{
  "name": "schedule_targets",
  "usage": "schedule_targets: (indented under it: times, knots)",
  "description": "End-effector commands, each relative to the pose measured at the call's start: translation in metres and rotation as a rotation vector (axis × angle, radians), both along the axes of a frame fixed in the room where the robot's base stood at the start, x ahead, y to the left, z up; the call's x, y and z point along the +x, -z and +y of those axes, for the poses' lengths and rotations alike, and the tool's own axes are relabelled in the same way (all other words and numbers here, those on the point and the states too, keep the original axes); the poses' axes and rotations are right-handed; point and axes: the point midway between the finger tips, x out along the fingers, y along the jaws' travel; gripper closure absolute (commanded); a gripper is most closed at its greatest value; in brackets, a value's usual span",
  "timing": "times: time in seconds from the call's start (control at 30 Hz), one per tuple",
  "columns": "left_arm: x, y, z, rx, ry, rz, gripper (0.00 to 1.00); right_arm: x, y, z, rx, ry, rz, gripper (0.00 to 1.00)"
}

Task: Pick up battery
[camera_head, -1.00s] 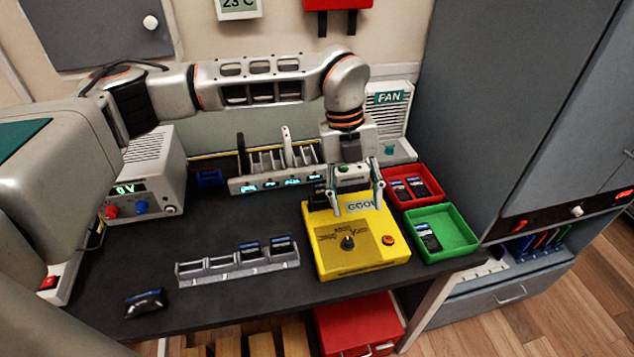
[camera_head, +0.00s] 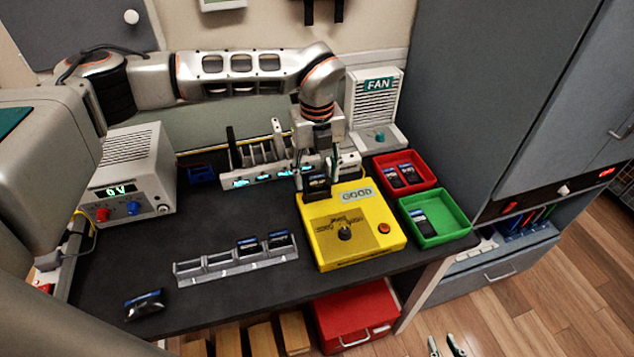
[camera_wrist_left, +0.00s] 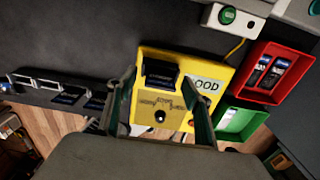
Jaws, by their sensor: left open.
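A black battery with a blue edge (camera_head: 317,187) stands in the slot at the back of the yellow tester (camera_head: 325,257), beside its GOOD label. My left gripper (camera_head: 317,176) is just above it, with its fingers apart near the battery's sides. In the left wrist view the battery (camera_wrist_left: 161,74) lies between and beyond the open fingers (camera_wrist_left: 163,108). I cannot tell whether the fingers touch it. My right gripper (camera_head: 446,345) shows only its fingertips at the bottom edge, apart and empty.
More batteries sit in a grey rack (camera_head: 215,269), the red tray (camera_head: 430,184) and the green tray (camera_head: 462,237). A loose dark pack (camera_head: 145,304) lies at front left. A charger row (camera_head: 240,181) and a fan (camera_head: 377,97) stand behind. The dark table middle is clear.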

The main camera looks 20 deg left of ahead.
Motion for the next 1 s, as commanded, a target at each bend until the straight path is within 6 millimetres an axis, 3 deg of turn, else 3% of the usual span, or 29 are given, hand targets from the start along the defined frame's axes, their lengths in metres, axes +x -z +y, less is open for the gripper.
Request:
schedule_targets:
  times: [0.27,0.43,0.47,0.83,1.0]
  knots:
    - [0.0,0.005,0.0,-0.001,0.001,-0.001,0.49,0.0,0.0,0.0,0.0,0.0,0.0,0.76]
    - [0.0,0.005,0.0,-0.001,0.001,-0.001,0.88,0.0,0.0,0.0,0.0,0.0,0.0,0.76]
    - [0.0,0.005,0.0,-0.001,0.001,-0.001,0.91,0.0,0.0,0.0,0.0,0.0,0.0,0.76]
    - [0.0,0.002,0.0,0.0,0.001,-0.001,0.91,0.0,-0.001,0.001,0.001,0.0,-0.002,0.76]
    - [0.001,-0.01,0.0,-0.001,0.001,-0.004,0.91,0.0,0.0,0.001,0.003,0.001,-0.002,0.76]
